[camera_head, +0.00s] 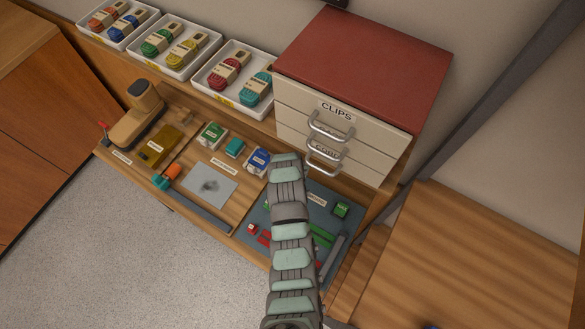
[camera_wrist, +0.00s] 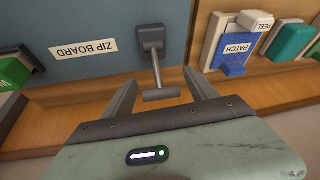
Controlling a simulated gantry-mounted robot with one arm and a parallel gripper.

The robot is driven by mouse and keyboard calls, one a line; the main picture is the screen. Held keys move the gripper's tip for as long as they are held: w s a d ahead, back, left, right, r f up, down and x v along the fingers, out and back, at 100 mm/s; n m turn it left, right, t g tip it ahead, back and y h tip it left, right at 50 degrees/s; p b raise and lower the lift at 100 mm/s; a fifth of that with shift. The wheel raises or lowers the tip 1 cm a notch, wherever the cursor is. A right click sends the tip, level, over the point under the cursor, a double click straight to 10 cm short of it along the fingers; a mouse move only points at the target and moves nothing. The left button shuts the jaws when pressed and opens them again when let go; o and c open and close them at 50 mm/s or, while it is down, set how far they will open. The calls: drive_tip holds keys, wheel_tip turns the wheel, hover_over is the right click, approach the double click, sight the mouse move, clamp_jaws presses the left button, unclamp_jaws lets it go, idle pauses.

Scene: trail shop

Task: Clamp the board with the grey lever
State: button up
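The blue-grey zip board (camera_head: 318,200) lies on the right of the wooden bench, partly covered by my arm in the head view. In the wrist view the board (camera_wrist: 100,68) fills the upper left, with its ZIP BOARD label upside down. The grey lever (camera_wrist: 155,66) stands at the board's edge, a dark base with a thin rod ending in a crossbar. My gripper (camera_wrist: 160,82) is open, one finger on each side of the lever's crossbar, with visible gaps. The lever is hidden behind my arm in the head view.
Blue patch (camera_wrist: 234,62) and peel pieces sit beside the lever. A green block (camera_head: 341,210), red pieces (camera_head: 252,229) and green strips are on the board. A red-topped CLIPS drawer unit (camera_head: 365,65) stands behind. White trays (camera_head: 235,79) line the back left.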

clamp_jaws()
idle(0.5)
